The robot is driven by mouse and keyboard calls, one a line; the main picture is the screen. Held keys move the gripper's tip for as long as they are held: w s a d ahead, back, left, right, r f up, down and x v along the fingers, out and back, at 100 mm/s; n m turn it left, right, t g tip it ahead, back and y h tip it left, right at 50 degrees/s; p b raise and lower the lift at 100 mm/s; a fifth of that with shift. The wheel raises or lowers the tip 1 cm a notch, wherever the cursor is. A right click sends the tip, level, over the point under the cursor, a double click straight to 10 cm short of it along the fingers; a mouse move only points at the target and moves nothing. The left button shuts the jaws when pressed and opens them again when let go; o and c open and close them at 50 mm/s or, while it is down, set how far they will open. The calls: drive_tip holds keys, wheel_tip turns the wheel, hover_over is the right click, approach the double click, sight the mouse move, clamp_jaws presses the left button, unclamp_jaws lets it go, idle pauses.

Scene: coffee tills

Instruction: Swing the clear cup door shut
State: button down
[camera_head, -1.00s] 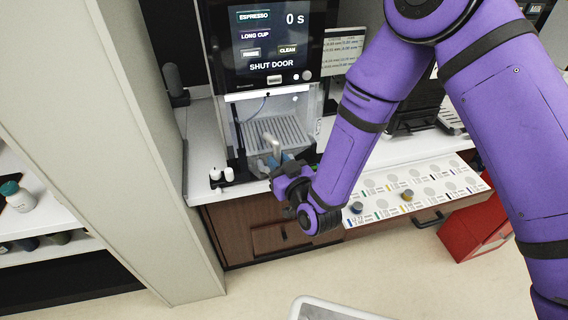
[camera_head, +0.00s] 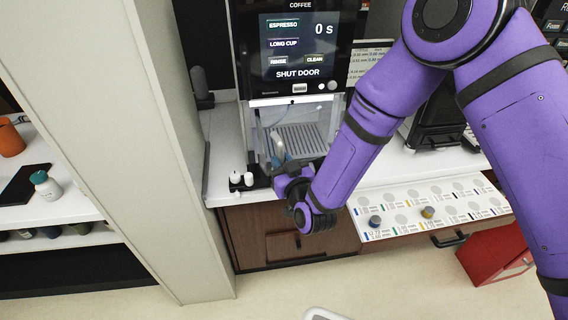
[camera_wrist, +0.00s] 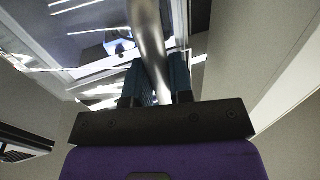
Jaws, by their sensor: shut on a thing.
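The coffee machine (camera_head: 297,88) stands on the white counter, and its screen reads "SHUT DOOR". The clear cup door (camera_wrist: 88,50) is a see-through panel in the wrist view; its outline is hard to make out in the head view. The door's pale handle (camera_head: 277,143) stands in front of the cup bay. My gripper (camera_head: 279,163) is at the handle's lower part, low in front of the bay. In the wrist view, the blue fingers of my gripper (camera_wrist: 160,82) are shut on the shiny upright handle (camera_wrist: 149,42). The door stands partly open, at an angle I cannot tell.
A ribbed drip tray (camera_head: 303,139) lies in the bay. Small white-topped items (camera_head: 241,179) stand left of my gripper. A tall pale partition (camera_head: 140,130) is further left. A marked board (camera_head: 430,205) with small round pieces lies right, above a red bin (camera_head: 498,250).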

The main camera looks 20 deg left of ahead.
sight(267, 154)
drive_tip(key=shift+w+a, duration=0.35)
drive_tip(key=shift+a, duration=0.5)
drive_tip(key=shift+w+a, duration=0.4)
drive_tip(key=shift+a, duration=0.5)
drive_tip(key=shift+w+a, duration=0.35)
drive_tip(key=shift+a, duration=0.6)
drive_tip(key=shift+w+a, duration=0.35)
drive_tip(key=shift+a, duration=0.2)
drive_tip(key=c, duration=0.9)
unclamp_jaws()
drive_tip(key=shift+w, duration=0.1)
